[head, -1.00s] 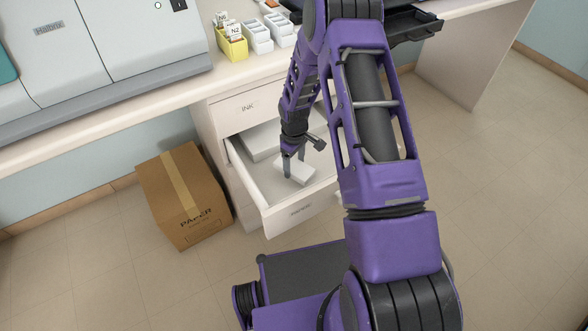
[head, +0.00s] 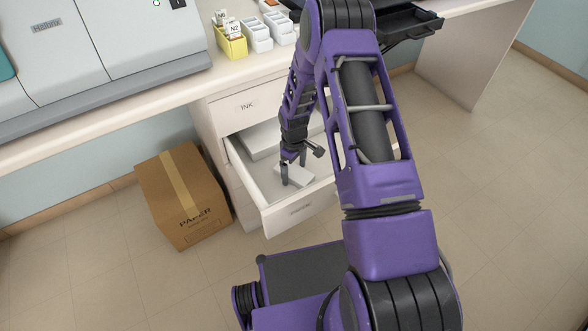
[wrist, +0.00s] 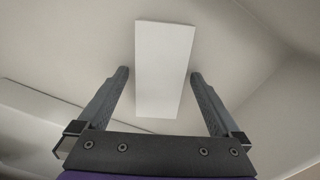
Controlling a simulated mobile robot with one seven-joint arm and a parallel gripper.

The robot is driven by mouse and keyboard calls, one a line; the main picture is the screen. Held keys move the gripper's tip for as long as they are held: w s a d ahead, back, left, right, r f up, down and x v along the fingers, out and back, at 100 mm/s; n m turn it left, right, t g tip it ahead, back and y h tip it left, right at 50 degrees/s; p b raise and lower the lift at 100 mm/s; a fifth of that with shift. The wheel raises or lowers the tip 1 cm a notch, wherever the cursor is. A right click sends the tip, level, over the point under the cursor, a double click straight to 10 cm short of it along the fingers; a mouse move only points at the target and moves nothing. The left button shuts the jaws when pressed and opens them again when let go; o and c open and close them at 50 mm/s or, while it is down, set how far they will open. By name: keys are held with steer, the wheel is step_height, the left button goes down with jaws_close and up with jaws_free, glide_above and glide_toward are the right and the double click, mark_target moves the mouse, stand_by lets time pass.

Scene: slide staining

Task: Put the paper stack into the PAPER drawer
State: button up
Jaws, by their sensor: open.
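The PAPER drawer (head: 270,207) is pulled out beneath the drawer marked INK. A small white paper stack (head: 300,174) lies inside it, near the front. My gripper (head: 293,174) is inside the drawer at this stack, open. In the wrist view the stack (wrist: 165,65) lies between the two fingertips (wrist: 158,72), with a gap on each side, so neither finger touches it. Part of the stack is behind a finger in the head view.
A larger white block (head: 262,140) lies at the back of the drawer. A cardboard box (head: 185,195) marked PAPER stands on the floor to the left. The counter (head: 110,120) above holds a large machine (head: 100,50) and small racks (head: 258,36). Floor at right is clear.

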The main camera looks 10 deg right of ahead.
mark_target(294, 171)
step_height(294, 171, up, 12)
steer(key=p, duration=0.2)
steer(key=shift+r, duration=0.15)
stand_by(0.5)
